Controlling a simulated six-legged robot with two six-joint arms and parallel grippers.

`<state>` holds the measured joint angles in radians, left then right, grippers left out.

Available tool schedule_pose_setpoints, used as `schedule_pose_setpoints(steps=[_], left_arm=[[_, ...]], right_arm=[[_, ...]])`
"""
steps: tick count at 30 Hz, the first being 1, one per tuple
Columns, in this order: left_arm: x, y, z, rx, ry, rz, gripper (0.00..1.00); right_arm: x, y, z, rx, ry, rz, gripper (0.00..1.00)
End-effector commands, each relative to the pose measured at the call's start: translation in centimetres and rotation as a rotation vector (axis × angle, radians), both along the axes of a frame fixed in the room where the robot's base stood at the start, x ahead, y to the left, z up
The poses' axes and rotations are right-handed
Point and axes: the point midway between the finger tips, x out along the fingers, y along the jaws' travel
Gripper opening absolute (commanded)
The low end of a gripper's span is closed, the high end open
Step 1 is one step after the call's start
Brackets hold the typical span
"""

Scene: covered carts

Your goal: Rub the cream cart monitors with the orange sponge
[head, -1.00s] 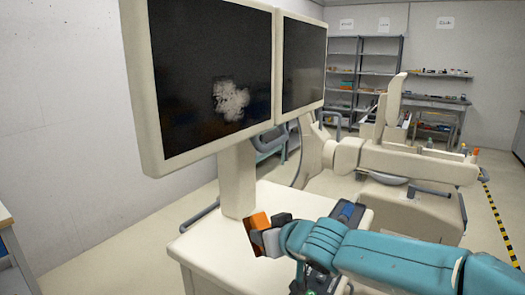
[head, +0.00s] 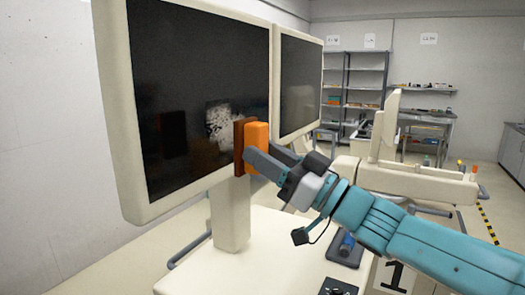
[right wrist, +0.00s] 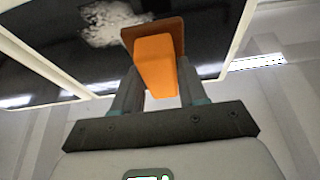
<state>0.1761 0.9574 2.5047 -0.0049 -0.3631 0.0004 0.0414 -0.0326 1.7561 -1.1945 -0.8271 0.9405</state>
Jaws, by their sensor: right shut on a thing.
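Two cream-framed monitors stand on the cream cart (head: 255,263): the near monitor (head: 165,95) at left and the far monitor (head: 300,80) behind it. A whitish smudge (head: 219,121) marks the near dark screen; it also shows in the right wrist view (right wrist: 108,22). My right gripper (head: 262,160) is shut on the orange sponge (head: 257,135), whose brown face is toward the near screen, close to the smudge's right edge. I cannot tell whether it touches. The wrist view shows the sponge (right wrist: 157,65) between the fingers. My left gripper is not in view.
A cream machine with a long arm (head: 415,183) stands behind the cart. Grey shelves (head: 365,85) and a bench (head: 428,120) line the back wall. Small devices (head: 345,250) sit on the cart top. Yellow-black tape (head: 487,228) marks the floor at right.

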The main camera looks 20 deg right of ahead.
Motion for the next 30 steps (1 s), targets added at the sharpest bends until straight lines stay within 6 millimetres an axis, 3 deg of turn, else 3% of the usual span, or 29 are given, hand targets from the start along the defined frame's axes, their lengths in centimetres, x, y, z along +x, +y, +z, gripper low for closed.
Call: schedule_pose_setpoints(steps=[5,18,30], left_arm=[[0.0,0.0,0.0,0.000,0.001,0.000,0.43],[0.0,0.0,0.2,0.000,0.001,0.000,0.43],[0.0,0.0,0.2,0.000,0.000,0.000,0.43]], right_arm=[[0.3,0.7,0.2,0.007,-0.005,0.009,0.14],[3.8,3.4,0.2,0.006,-0.004,0.006,0.14],[4.6,3.6,0.2,0.006,-0.003,0.004,0.14]])
